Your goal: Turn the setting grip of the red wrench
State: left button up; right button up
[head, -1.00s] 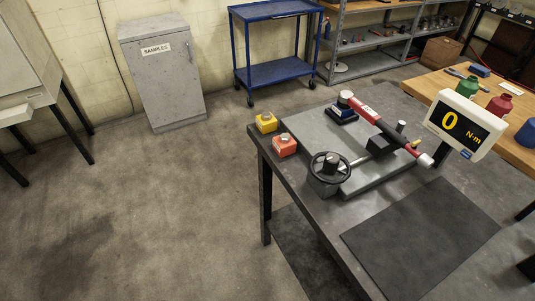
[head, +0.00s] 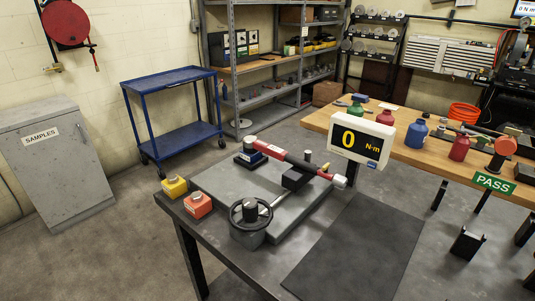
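The red wrench (head: 280,153) lies across the grey test plate (head: 228,181) on the dark bench. Its head end rests at a dark blue block (head: 250,158) at the back left. Its silver setting grip (head: 339,181) is at the right end, just below the display. A black support block (head: 296,178) sits under the middle of the wrench. The display (head: 362,139) reads 0 N·m. A black handwheel (head: 250,211) stands at the plate's front left. Neither of my grippers is in view.
A yellow block (head: 174,187) and an orange block (head: 198,205) sit at the bench's left edge. A black mat (head: 355,250) lies clear at the front right. A wooden table (head: 400,149) with bottles stands behind right, bearing a green PASS sign (head: 493,183).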

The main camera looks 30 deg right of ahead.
aim_at(339, 181)
jog(key=z, duration=1.5)
jog(key=i+j+z, duration=0.25)
jog(key=j, duration=0.35)
jog(key=j+z, duration=0.25)
jog(key=j, duration=0.35)
jog(key=j+z, duration=0.25)
jog(key=j, duration=0.4)
jog(key=k+j, duration=0.35)
